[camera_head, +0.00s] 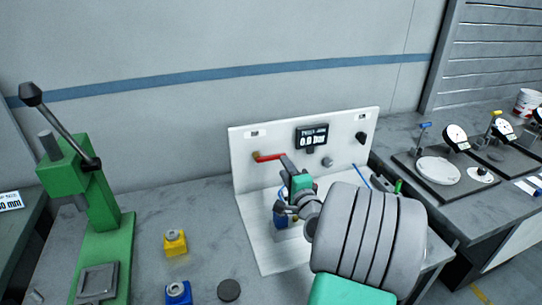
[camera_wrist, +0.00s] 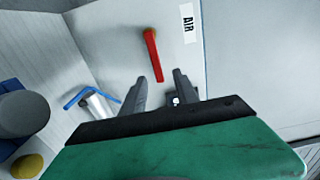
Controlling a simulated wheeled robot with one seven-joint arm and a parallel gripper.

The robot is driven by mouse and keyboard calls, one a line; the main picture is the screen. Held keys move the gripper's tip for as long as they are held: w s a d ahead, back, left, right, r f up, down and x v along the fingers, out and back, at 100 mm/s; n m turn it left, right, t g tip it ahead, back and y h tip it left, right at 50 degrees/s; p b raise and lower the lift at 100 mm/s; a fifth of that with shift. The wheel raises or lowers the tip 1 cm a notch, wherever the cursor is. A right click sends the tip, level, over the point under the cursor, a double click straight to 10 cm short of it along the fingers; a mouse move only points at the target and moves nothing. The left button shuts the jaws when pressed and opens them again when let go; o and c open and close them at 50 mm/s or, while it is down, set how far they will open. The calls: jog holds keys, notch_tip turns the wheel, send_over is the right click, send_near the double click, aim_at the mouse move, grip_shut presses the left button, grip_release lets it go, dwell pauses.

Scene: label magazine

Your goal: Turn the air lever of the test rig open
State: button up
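The air lever (camera_head: 268,157) is a red handle on a brass pivot at the left of the white upright panel (camera_head: 350,125) of the test rig. In the head view it lies roughly level, pointing right from the pivot. In the wrist view the red lever (camera_wrist: 153,58) stands ahead of my gripper (camera_wrist: 159,77), beside an "AIR" label (camera_wrist: 188,24). My gripper's two dark fingers are apart, with the lever's free end at the gap between their tips. Contact cannot be told. In the head view my gripper (camera_head: 287,163) is at the lever's right end. The rig's display (camera_head: 312,138) reads 0.0 bar.
A blue block (camera_head: 280,217) sits on the rig's base below my gripper. A black knob (camera_head: 361,138) is on the panel's right. A green press (camera_head: 90,190), a yellow block (camera_head: 175,242) and another blue block (camera_head: 178,292) stand to the left. Dial gauges (camera_head: 456,138) are at right.

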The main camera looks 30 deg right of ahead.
aim_at(276, 158)
jog(key=x, duration=0.2)
jog(key=p+x, duration=0.1)
jog(key=x, duration=0.2)
jog(key=p+x, duration=0.1)
jog(key=x, duration=0.1)
jog(key=shift+w+a+f, duration=0.25)
jog(key=shift+w, duration=0.2)
jog(key=shift+c, duration=0.5)
grip_shut()
dwell(0.5)
